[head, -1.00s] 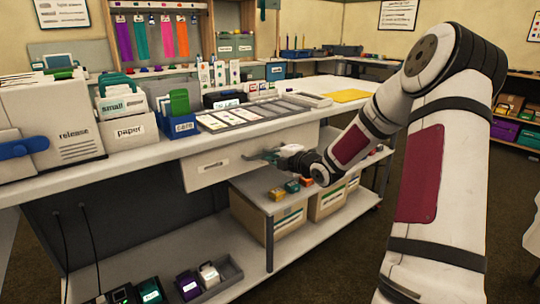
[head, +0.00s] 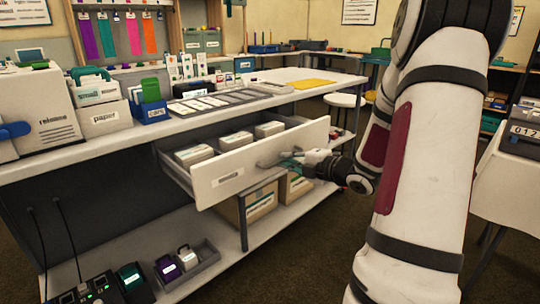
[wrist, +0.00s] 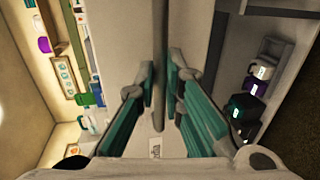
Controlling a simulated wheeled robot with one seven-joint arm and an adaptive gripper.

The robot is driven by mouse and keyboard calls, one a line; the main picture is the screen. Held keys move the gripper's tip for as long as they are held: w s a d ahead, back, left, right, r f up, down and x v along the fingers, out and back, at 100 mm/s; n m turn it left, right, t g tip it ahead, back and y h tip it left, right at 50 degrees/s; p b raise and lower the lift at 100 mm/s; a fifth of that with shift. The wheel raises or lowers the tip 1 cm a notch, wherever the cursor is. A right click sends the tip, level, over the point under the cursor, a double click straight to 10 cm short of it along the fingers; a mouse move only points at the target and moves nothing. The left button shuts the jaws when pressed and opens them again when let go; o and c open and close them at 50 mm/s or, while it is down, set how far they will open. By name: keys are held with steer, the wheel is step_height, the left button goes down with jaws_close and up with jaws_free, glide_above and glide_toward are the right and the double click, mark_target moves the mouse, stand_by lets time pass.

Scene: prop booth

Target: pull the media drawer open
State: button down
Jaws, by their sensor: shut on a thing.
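The media drawer (head: 262,160) is pulled out from under the counter in the head view, and several pale boxes show inside it. Its white front bears a small label at the left. My gripper (head: 288,162) is at the right part of the drawer front, with its fingers against the handle. In the wrist view my gripper (wrist: 167,78) has its teal-padded fingers closed around the grey bar handle (wrist: 160,62). The drawer front (wrist: 125,45) fills the middle of that view. The fingers hide part of the handle.
The counter (head: 215,112) holds a paper box (head: 103,118), a blue card holder (head: 150,110) and a yellow sheet (head: 308,83). The lower shelf (head: 205,258) carries cardboard boxes (head: 248,205) and a grey tray (head: 203,262). A white table (head: 500,185) stands at the right. Dark floor lies between.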

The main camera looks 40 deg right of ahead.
steer(key=f+v, duration=0.1)
steer(key=v, duration=0.6)
steer(key=shift+f, duration=0.25)
steer(key=shift+s, duration=0.15)
steer(key=c, duration=1.7)
jaws_free()
steer(key=v, duration=1.2)
